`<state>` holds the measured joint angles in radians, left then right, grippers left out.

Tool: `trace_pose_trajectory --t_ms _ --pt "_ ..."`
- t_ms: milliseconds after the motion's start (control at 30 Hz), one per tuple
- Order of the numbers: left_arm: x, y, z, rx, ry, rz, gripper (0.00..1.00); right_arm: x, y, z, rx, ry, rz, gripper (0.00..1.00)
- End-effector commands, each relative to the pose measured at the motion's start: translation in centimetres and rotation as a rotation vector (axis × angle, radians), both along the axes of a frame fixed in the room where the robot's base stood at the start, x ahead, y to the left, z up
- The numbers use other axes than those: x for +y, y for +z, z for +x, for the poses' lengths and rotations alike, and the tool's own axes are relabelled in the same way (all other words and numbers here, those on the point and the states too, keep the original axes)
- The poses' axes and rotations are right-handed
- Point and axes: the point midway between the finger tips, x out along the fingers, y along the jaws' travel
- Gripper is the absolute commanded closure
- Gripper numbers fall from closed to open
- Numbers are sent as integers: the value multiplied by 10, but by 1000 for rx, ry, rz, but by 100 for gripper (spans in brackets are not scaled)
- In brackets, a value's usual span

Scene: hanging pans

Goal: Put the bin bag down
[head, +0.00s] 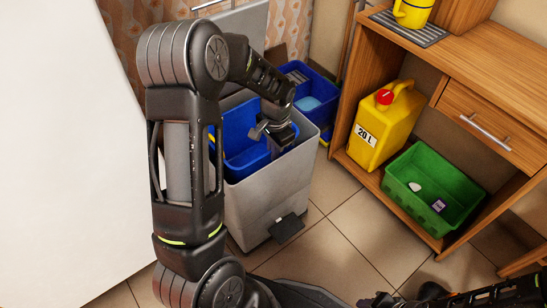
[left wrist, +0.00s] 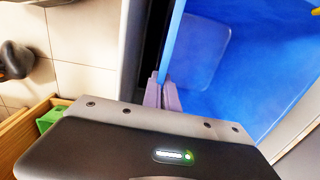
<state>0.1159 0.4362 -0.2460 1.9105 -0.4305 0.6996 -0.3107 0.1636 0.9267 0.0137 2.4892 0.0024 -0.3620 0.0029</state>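A grey pedal bin (head: 262,206) stands on the floor with its lid (head: 240,30) up. A blue, tub-shaped liner (head: 240,130) is inside it; I cannot make out a separate bin bag. My left gripper (head: 270,146) points down into the bin at the liner's right side. In the left wrist view, its fingers (left wrist: 163,94) are close together with the liner's edge (left wrist: 172,45) between them. The liner's inside looks empty in that view. My right gripper (head: 380,300) shows only partly at the bottom edge; its fingers are unclear.
A wooden shelf unit (head: 480,75) stands at the right, holding a yellow canister (head: 385,125) and a green crate (head: 432,185). Blue crates (head: 318,95) stand behind the bin. A white panel (head: 65,150) fills the left. Tiled floor (head: 335,225) is clear right of the bin.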

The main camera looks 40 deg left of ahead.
Motion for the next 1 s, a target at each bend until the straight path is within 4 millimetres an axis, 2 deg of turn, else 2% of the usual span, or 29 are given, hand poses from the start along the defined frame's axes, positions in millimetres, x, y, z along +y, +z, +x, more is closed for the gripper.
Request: trace_pose_trajectory --t_ms 33,167,567,833,1000 --pt "0 -12 -1 3 0 0 100 -1 -6 1 -1 -3 -1 64" --pt "0 -26 0 2 0 1 100 -2 -10 2 -4 -6 -4 64" --pt "0 -30 0 0 0 0 100 -3 -12 3 -4 -7 -5 64" --pt "0 -29 0 1 0 0 77 -3 -11 3 -4 -7 -5 64" --pt "0 -29 0 0 0 0 76 -3 -11 3 -4 -7 -5 64"
